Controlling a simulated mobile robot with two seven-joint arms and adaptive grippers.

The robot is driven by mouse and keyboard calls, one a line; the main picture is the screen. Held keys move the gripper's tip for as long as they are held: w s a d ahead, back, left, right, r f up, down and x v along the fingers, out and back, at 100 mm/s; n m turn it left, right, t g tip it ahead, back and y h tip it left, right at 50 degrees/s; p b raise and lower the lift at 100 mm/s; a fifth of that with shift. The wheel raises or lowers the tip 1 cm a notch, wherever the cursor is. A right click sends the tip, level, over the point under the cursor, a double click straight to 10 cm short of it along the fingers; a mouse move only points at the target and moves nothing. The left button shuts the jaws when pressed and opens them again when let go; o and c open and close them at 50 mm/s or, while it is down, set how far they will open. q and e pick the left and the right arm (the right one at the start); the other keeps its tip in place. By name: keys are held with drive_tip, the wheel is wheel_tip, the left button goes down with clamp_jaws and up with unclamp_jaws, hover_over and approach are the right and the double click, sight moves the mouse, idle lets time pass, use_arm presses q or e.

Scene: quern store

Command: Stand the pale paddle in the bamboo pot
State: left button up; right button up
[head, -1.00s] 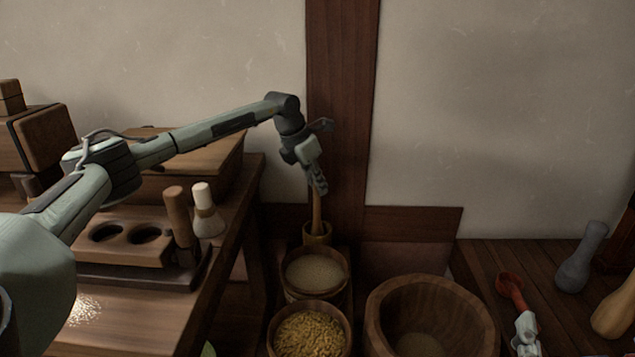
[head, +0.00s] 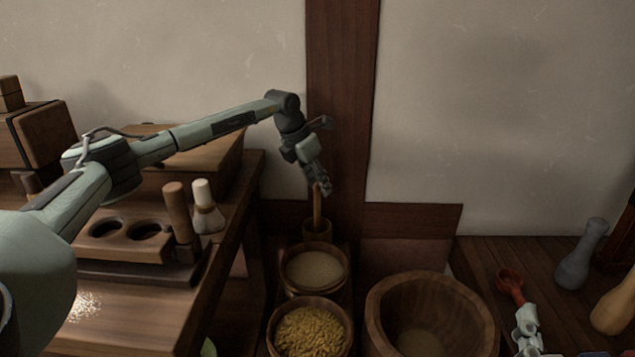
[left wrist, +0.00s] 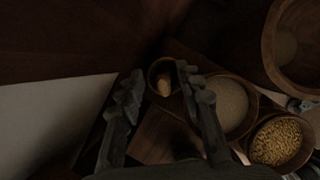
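The pale paddle (head: 317,207) stands nearly upright in the bamboo pot (head: 317,231), its lower part hidden inside. In the left wrist view, the pot (left wrist: 154,74) lies between and beyond my fingertips, with the paddle (left wrist: 164,86) in its mouth. My left gripper (head: 322,188) is at the paddle's top; its fingers (left wrist: 160,78) are spread in the left wrist view. I cannot tell whether a finger touches the paddle.
A bowl of pale grain (head: 316,268), a bowl of yellow grain (head: 312,332) and a large wooden bowl (head: 432,305) stand in front of the pot. A bench (head: 190,325) with a holed rack (head: 125,245) is at left. The wall post (head: 342,100) is close behind.

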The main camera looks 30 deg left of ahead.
use_arm(q)
drive_tip(key=v, duration=1.2)
idle(0.7)
